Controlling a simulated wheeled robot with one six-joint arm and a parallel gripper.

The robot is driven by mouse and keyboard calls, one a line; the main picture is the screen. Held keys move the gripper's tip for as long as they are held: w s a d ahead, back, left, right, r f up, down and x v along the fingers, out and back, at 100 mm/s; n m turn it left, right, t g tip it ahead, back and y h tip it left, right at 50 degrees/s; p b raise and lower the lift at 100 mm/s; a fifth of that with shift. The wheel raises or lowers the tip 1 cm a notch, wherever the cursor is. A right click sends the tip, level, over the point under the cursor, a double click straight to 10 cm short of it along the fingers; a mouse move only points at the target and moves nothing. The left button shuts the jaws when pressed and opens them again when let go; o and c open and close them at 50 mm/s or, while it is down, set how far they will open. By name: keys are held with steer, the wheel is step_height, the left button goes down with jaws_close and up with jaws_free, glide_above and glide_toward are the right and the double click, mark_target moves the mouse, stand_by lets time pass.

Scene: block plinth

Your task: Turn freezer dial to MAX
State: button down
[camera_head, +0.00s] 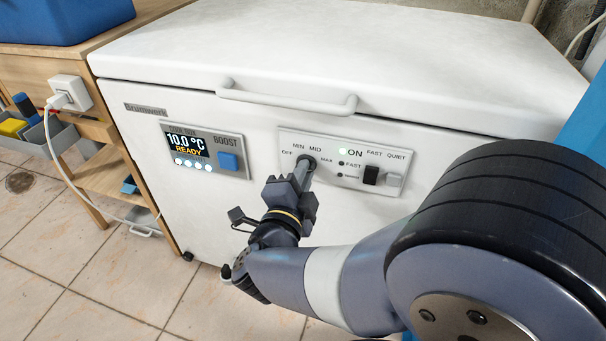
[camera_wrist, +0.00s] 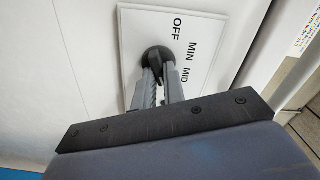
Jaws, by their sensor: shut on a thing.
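The white chest freezer (camera_head: 225,215) stands ahead with its lid closed. Its control panel (camera_head: 330,176) carries the dark round dial (camera_head: 307,161), with OFF, MIN, MID and MAX printed around it. My gripper (camera_head: 303,176) reaches the panel from the front and is shut on the dial. In the wrist view both fingers (camera_wrist: 158,82) sit on either side of the dial (camera_wrist: 157,58). The fingers cover part of the dial and, in the wrist view, the MAX label. I cannot tell for certain which label the dial points at.
A display (camera_head: 187,146) reads 10.0 °C READY beside a blue BOOST button (camera_head: 229,162). A black switch (camera_head: 371,175) and a pale one (camera_head: 393,181) are right of the dial. The lid handle (camera_head: 287,101) juts out above. A wooden shelf unit (camera_head: 92,132) with a plugged cable stands left.

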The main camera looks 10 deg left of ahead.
stand_by(0.4)
steer(key=c, duration=1.5)
jaws_free()
steer(key=s+p, duration=0.1)
steer(key=s, duration=0.2)
steer(key=s+p, duration=0.1)
steer(key=s, duration=0.3)
steer(key=s+a+p, duration=0.1)
steer(key=s, duration=0.2)
steer(key=shift+s, duration=0.4)
steer(key=shift+w+d, duration=0.1)
steer(key=shift+w, duration=0.05)
steer(key=shift+w+d+b, duration=0.2)
steer(key=shift+w+b, duration=0.55)
steer(key=shift+w, duration=1.9)
steer(key=shift+w+d+b, duration=0.2)
steer(key=shift+w+b, duration=0.55)
steer(key=shift+w, duration=1.85)
